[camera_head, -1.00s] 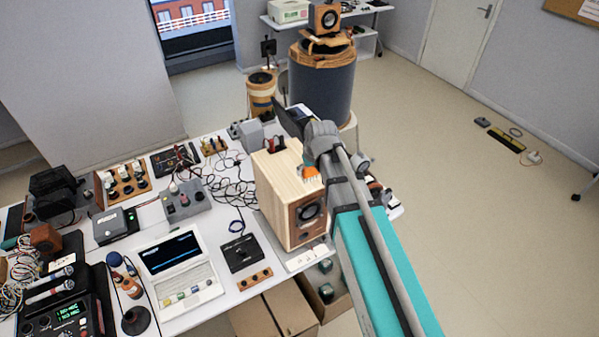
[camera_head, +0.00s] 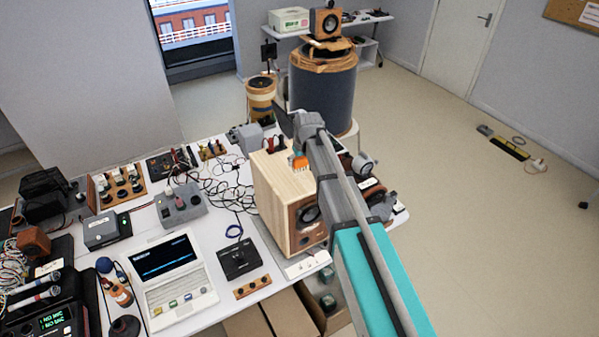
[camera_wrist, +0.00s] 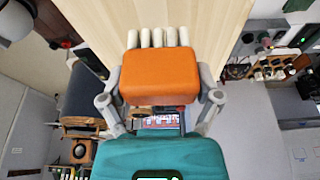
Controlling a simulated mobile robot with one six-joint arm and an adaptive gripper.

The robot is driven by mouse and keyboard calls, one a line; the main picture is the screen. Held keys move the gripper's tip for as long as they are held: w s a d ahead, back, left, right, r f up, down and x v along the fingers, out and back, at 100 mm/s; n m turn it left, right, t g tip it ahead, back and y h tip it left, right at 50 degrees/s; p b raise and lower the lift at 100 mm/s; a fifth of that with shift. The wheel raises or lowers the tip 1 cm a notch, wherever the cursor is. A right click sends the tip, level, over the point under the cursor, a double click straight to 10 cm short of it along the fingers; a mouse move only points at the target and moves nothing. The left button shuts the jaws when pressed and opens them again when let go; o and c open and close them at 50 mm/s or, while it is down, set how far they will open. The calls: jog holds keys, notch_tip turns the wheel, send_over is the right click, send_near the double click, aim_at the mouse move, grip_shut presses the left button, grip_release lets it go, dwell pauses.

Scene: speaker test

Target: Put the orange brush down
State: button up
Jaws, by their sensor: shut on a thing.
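The orange brush (camera_head: 300,162) has a block-like orange body, and its pale bristles show in the wrist view. There the brush (camera_wrist: 160,77) sits between the two grey fingers of my gripper (camera_wrist: 160,86), which is shut on it. In the head view, my arm partly hides my gripper (camera_head: 303,140). The brush appears over the top of the light wooden speaker (camera_head: 278,190). The bristles point toward the speaker's pale wood (camera_wrist: 190,18) in the wrist view. I cannot tell whether they touch it.
The white table (camera_head: 215,312) is crowded. A laptop (camera_head: 172,275), a black box (camera_head: 238,257), grey boxes and tangled cables lie left of the speaker. Dark items lie to its right. A large dark drum (camera_head: 322,90) stands behind. Open cardboard boxes (camera_head: 290,312) sit below the front edge.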

jog(key=shift+w+a+f, duration=0.1)
jog(key=shift+w+f, duration=0.15)
jog(key=shift+w+a+f+b, duration=0.15)
jog(key=shift+w+f+b, duration=0.3)
jog(key=shift+f+b, duration=0.3)
jog(key=shift+s+f+b, duration=0.1)
jog(key=shift+f+b, duration=1)
jog(key=shift+f, duration=0.2)
jog(key=o, duration=0.8)
jog(key=shift+r, duration=0.15)
jog(key=p+v, duration=0.5)
jog(key=shift+a+r, duration=0.1)
jog(key=shift+r, duration=0.2)
jog(key=p+v, duration=0.7)
jog(key=v, duration=0.1)
jog(key=shift+p, duration=0.35)
